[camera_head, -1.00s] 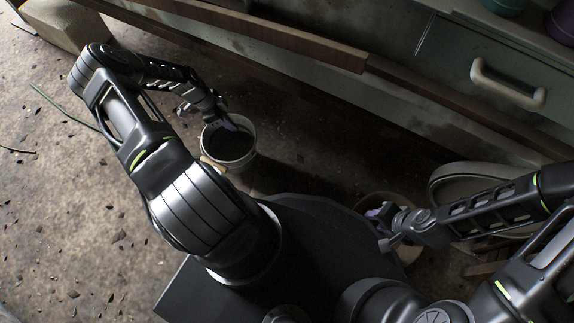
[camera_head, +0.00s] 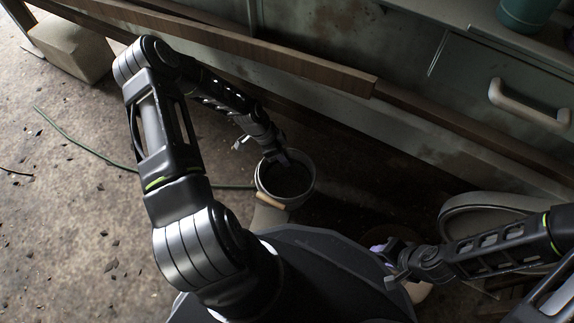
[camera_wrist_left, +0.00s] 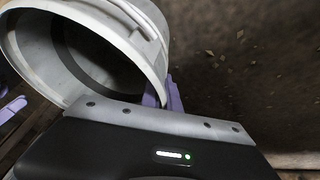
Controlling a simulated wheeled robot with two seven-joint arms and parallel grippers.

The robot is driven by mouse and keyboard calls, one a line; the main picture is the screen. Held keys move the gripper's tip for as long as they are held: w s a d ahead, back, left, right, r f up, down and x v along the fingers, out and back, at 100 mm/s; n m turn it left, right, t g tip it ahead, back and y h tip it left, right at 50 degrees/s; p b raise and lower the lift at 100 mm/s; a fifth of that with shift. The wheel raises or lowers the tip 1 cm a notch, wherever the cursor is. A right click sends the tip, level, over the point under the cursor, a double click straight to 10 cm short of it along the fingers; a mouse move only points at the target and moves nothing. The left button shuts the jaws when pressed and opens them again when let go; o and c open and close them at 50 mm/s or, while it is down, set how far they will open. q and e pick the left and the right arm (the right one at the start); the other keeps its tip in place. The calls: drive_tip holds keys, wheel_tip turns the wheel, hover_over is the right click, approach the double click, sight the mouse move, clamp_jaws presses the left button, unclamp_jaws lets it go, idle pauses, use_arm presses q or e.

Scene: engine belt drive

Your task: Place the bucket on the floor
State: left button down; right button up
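A pale grey bucket (camera_head: 306,187) with a dark inside and a wooden handle grip stands out beside my base in the head view. My left gripper (camera_head: 275,158) is at its far-left rim and seems shut on the rim. Whether the bucket touches the floor (camera_head: 70,230) cannot be told. My right gripper (camera_head: 385,252) is low beside my base; its fingers are partly hidden.
A green cabinet with a drawer handle (camera_head: 528,104) and a wooden ledge (camera_head: 250,48) runs along the back. A pale block (camera_head: 72,50) lies at the upper left. A green hose (camera_head: 85,153) crosses the floor, which is mostly clear at left. A grey looped object (camera_head: 460,207) stands at right.

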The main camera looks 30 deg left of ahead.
sight(293, 172)
use_arm(q)
drive_tip(key=shift+w+d, duration=0.1)
drive_tip(key=shift+d, duration=0.15)
wheel_tip(293, 172, down, 4)
drive_tip(key=b, duration=0.2)
drive_tip(key=shift+d+r+b, duration=0.15)
drive_tip(key=shift+r+b, duration=0.05)
drive_tip(key=shift+b, duration=0.2)
drive_tip(key=shift+r, duration=0.1)
drive_tip(key=c, duration=1.6)
unclamp_jaws()
drive_tip(key=shift+f, duration=0.2)
drive_tip(key=shift+r, duration=0.1)
